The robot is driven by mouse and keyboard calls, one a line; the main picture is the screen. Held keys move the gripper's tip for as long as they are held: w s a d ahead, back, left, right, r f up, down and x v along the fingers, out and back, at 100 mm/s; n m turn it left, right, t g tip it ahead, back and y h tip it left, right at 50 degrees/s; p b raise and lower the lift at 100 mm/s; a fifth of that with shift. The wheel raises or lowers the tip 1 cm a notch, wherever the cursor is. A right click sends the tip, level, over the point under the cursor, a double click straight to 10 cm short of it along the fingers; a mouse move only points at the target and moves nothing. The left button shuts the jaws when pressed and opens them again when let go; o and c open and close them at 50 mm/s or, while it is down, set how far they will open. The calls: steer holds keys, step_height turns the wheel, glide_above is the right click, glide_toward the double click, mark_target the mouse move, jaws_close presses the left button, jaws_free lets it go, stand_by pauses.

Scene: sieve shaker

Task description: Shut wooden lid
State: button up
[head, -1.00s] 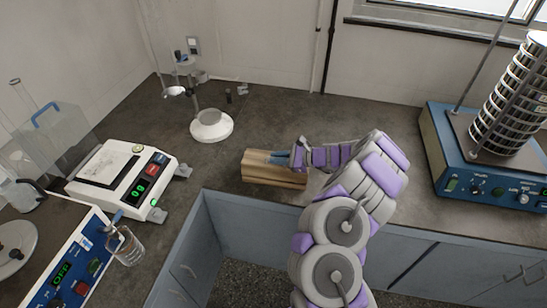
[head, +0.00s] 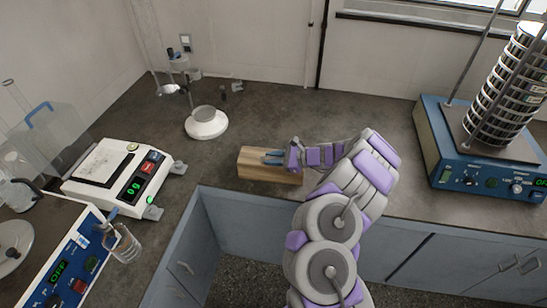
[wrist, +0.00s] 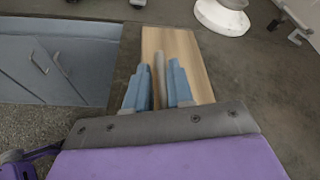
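The wooden box (head: 268,174) lies near the front edge of the dark bench, left of my arm. Its top looks flat and level in the head view, with the wooden lid (wrist: 184,45) in place over it as far as I can see. My gripper (head: 268,157) is at the top of the box, with its blue fingers over the lid. In the wrist view, the fingers of my gripper (wrist: 160,70) stand apart with a narrow grey-brown strip showing between them. I cannot tell whether the fingertips touch the wood. The right end of the box is partly hidden by my gripper.
A balance (head: 118,178) and a blue-panelled device (head: 68,262) stand at the left. A white round-based stand (head: 206,124) is behind the box. A sieve shaker (head: 470,165) stands at the right. The bench behind the box is mostly clear.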

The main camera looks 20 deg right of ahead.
steer(key=shift+r, duration=0.2)
steer(key=shift+s+d+r, duration=0.25)
steer(key=shift+d, duration=0.25)
steer(key=p+v, duration=0.4)
steer(key=v, duration=1.2)
steer(key=shift+s+f, duration=0.2)
